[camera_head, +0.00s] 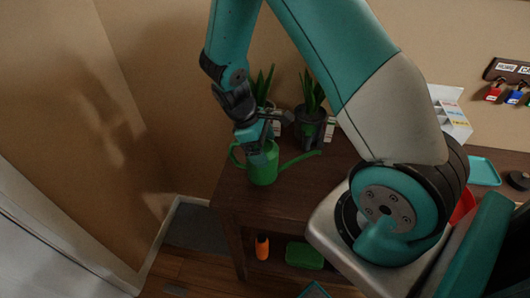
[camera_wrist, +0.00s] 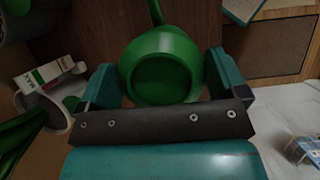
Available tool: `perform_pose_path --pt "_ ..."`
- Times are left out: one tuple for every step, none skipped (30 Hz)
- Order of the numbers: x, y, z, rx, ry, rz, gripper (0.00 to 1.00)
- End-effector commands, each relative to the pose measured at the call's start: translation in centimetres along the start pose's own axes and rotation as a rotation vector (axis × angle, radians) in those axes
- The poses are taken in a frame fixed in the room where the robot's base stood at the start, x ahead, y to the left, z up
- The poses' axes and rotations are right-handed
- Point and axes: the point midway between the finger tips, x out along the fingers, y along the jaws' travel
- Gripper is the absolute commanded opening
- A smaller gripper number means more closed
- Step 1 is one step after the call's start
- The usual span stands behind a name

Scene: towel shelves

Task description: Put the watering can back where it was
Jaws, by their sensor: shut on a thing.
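The green watering can (camera_head: 264,168) is at the left end of the dark wooden table (camera_head: 285,196), with its handle to the left and its long spout pointing right. My gripper (camera_head: 257,146) comes down on it from above and is shut on it. In the wrist view the can (camera_wrist: 162,62) sits between my two teal fingers (camera_wrist: 162,90), its round body facing the camera. I cannot tell whether its base touches the tabletop.
Potted plants (camera_head: 312,102) with white labels stand close behind the can. A white box with coloured labels (camera_head: 452,112) and a teal tray (camera_head: 483,171) are to the right. An orange object (camera_head: 262,247) and a green box (camera_head: 304,255) sit below the tabletop. A wall is at left.

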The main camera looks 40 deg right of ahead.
Motion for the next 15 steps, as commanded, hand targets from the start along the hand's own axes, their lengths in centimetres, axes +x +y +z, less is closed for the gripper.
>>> perform_pose_path --pt "0.5 0.0 -0.1 0.000 -0.002 -0.002 0.28" --pt "0.9 0.0 -0.3 -0.001 -0.003 -0.002 0.28" --pt "1.4 -0.1 -0.5 -0.001 -0.003 -0.003 0.28" --pt "1.9 -0.1 -0.7 -0.001 -0.004 -0.004 0.28" --pt "2.3 0.0 -0.9 0.000 -0.003 -0.003 0.28" --pt "2.8 0.0 -1.1 0.000 -0.003 -0.003 0.28" --pt "3.0 0.0 -1.2 0.001 -0.002 -0.002 0.28" --pt "3.2 0.0 -1.3 0.001 -0.002 -0.002 0.28" --pt "3.4 0.0 -1.4 0.001 -0.001 -0.001 0.28" --pt "3.5 0.0 -1.5 0.001 0.000 -0.001 0.28" --pt "3.5 0.0 -1.5 0.002 0.000 0.000 0.28" --pt "3.5 0.0 -1.5 0.002 0.001 0.000 0.28" --pt "3.5 0.0 -1.5 0.002 0.001 0.000 0.28" --pt "3.5 0.0 -1.5 0.002 0.001 0.000 0.28" --pt "3.5 0.0 -1.5 0.001 0.001 0.000 0.28"
